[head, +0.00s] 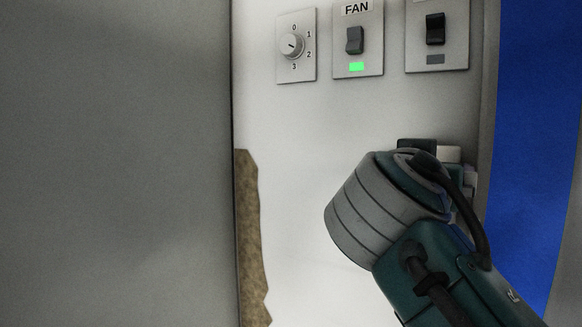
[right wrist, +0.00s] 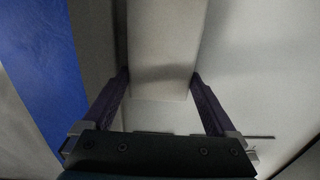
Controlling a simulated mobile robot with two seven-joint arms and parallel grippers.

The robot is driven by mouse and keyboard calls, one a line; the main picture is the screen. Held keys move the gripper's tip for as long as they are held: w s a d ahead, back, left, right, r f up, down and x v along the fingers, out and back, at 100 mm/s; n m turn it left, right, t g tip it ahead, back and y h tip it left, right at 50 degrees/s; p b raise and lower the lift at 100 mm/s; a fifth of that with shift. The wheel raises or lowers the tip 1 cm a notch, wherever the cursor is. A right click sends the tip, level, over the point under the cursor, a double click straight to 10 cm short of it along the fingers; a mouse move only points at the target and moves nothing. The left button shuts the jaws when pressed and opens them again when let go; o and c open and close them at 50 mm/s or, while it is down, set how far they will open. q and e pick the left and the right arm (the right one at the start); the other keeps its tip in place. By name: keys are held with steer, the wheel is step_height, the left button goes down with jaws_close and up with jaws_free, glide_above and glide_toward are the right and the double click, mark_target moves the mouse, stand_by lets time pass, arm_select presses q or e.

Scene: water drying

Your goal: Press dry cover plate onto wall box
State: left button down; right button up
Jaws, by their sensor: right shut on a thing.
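My right gripper (right wrist: 160,76) has its two dark purple fingers on either side of a pale, flat rectangular plate (right wrist: 163,45), which looks like the cover plate. It is shut on this plate. In the head view my right arm comes in from the lower right. Its wrist hides most of the gripper and the plate, with the hand close to the white wall. I cannot make out the wall box in either view; the spot behind my wrist is hidden. I cannot tell whether the plate touches the wall. My left gripper is not in view.
On the white wall (head: 310,190) above my wrist are a rotary dial (head: 296,45), a FAN switch (head: 356,40) with a lit green lamp, and another dark switch (head: 436,30). A ragged brown patch (head: 249,235) lies left. A blue surface (head: 535,130) stands right.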

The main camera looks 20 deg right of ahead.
steer(key=shift+w+d, duration=0.25)
steer(key=shift+d, duration=0.05)
stand_by(0.5)
steer(key=o, duration=1)
